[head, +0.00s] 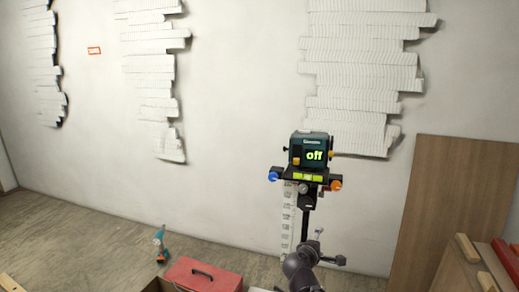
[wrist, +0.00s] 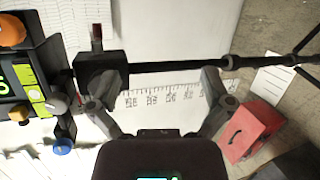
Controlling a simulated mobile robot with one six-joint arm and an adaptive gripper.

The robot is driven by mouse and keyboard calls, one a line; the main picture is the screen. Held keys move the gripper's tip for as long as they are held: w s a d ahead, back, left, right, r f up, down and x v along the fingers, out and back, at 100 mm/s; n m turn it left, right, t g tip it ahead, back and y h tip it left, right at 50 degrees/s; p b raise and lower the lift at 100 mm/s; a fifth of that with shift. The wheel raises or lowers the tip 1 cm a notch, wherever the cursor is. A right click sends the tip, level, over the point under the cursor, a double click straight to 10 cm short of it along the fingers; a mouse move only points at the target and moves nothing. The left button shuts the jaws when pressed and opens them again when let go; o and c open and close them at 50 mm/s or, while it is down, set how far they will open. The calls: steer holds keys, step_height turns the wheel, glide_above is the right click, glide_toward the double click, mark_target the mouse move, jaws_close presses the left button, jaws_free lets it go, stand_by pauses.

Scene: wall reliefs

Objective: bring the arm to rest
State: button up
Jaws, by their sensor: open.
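My gripper (wrist: 160,92) is open in the wrist view, its two fingers spread with nothing held between them. My arm's grey links show at the bottom of the head view, just below a teal device (head: 309,150) on a black stand (head: 306,222). In the wrist view the stand's dark pole (wrist: 180,66) crosses sideways beyond the fingers. I cannot tell how close the right fingertip is to it.
A strip with printed marks (head: 288,220) stands against the wall behind the stand. A red toolbox (head: 203,275) is at the bottom left of it. A brown panel (head: 455,205) leans on the wall at right. White layered reliefs (head: 362,70) hang on the wall. A small blue-and-orange object (head: 159,244) stands on the floor.

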steer(key=s+d+f+m+g+y, duration=0.2)
steer(key=s+d+f+m+g, duration=0.1)
steer(key=s+f+m+g, duration=0.45)
steer(key=s+a+f+m+g+y, duration=0.5)
steer(key=s+a+m+y, duration=0.1)
steer(key=s, duration=0.2)
step_height(320, 180, up, 15)
steer(key=p, duration=1.5)
steer(key=shift+w+p, duration=0.25)
steer(key=shift+p, duration=0.15)
steer(key=shift+f, duration=0.1)
steer(key=shift+c, duration=0.2)
stand_by(0.3)
